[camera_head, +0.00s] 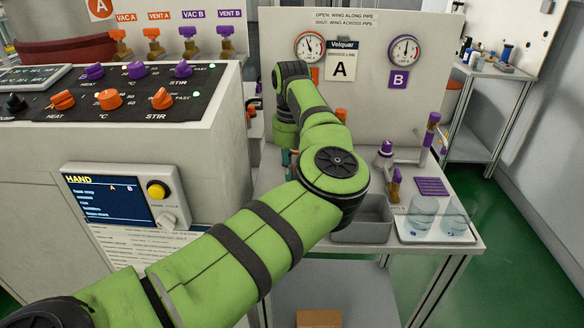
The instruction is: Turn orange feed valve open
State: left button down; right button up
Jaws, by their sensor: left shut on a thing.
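My green left arm reaches from the bottom left over the bench, and its wrist bends down on the left part of the bench. My left gripper (287,158) is mostly hidden behind my forearm; only a small dark and teal part shows. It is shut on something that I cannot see. No orange feed valve is visible on the bench; that spot is covered by my arm. A purple-handled valve (394,187) on a brass body stands to the right. A sign on the back panel (344,19) reads open with wing along pipe, shut with wing across pipe. My right gripper is not in view.
A grey bin (363,234) and a tray (437,238) with two clear beakers (422,212) stand at the bench front. Purple-capped pipework (430,130) rises at the right. A control console (215,130) with orange and purple knobs stands left. Green floor is free at right.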

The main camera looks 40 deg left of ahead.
pick_arm(q)
jog(key=shift+w+a+r, duration=0.25)
jog(key=shift+r, duration=0.05)
jog(key=c, duration=1.2)
grip_release()
jog(key=shift+f, duration=0.1)
jog(key=shift+w+f, duration=0.2)
jog(key=shift+f, duration=0.05)
jog(key=shift+s+r, duration=0.1)
jog(key=shift+r, duration=0.25)
notch_tip(320, 180, up, 11)
jog(key=shift+r, duration=0.2)
jog(key=shift+f, duration=0.1)
